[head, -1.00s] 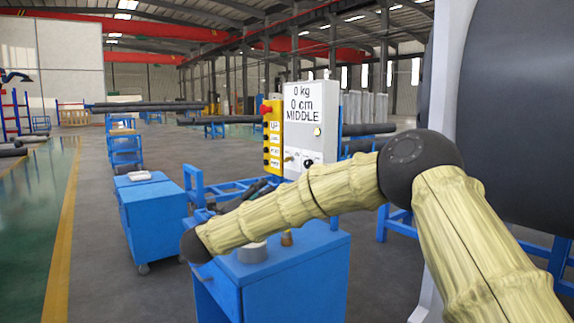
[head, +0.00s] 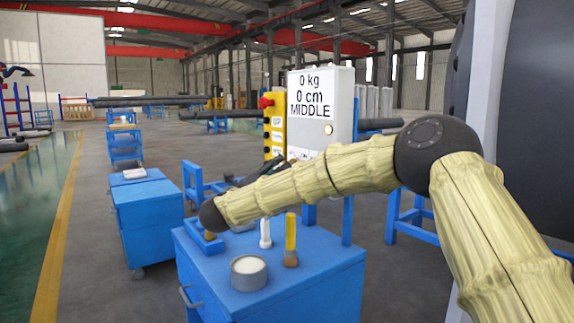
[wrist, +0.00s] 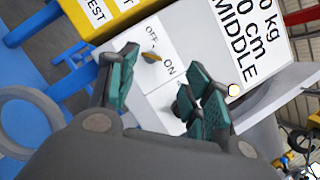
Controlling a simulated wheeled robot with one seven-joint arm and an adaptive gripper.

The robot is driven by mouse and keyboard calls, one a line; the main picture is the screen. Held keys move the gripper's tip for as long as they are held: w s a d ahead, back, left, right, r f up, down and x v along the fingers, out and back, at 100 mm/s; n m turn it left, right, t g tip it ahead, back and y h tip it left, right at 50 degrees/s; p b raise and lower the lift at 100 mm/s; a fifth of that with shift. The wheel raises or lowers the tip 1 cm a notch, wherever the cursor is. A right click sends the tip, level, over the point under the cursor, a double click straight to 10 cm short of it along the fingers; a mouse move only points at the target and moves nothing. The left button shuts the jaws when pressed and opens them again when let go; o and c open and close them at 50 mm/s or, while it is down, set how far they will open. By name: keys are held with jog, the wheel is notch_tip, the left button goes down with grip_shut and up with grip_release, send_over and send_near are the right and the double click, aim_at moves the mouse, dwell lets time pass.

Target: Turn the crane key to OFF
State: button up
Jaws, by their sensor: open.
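The crane key (wrist: 151,57) is a small brass-yellow knob on a white plate (wrist: 180,40) in the wrist view. OFF and ON are printed near it; I cannot tell for certain which it points to. My gripper (wrist: 163,75) is open, with teal pads. One finger is just left of the key and the other is to its lower right. I see no contact. In the head view the white control box (head: 320,105) reads 0 kg, 0 cm, MIDDLE. My forearm hides its lower part and the key there.
A yellow button pendant (head: 273,130) with a red knob hangs at the box's left. Below is a blue cart (head: 300,290) bearing a grey ring-shaped dish (head: 249,273), a yellow-handled brush (head: 290,240) and a white bottle (head: 265,233). A large dark cylinder (head: 540,120) stands at right.

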jog(key=w+d, duration=0.3)
jog(key=w, duration=0.2)
jog(key=shift+d+r, duration=0.2)
jog(key=shift+r, duration=0.1)
jog(key=shift+w, duration=0.1)
jog(key=shift+c, duration=0.4)
jog(key=c, duration=1)
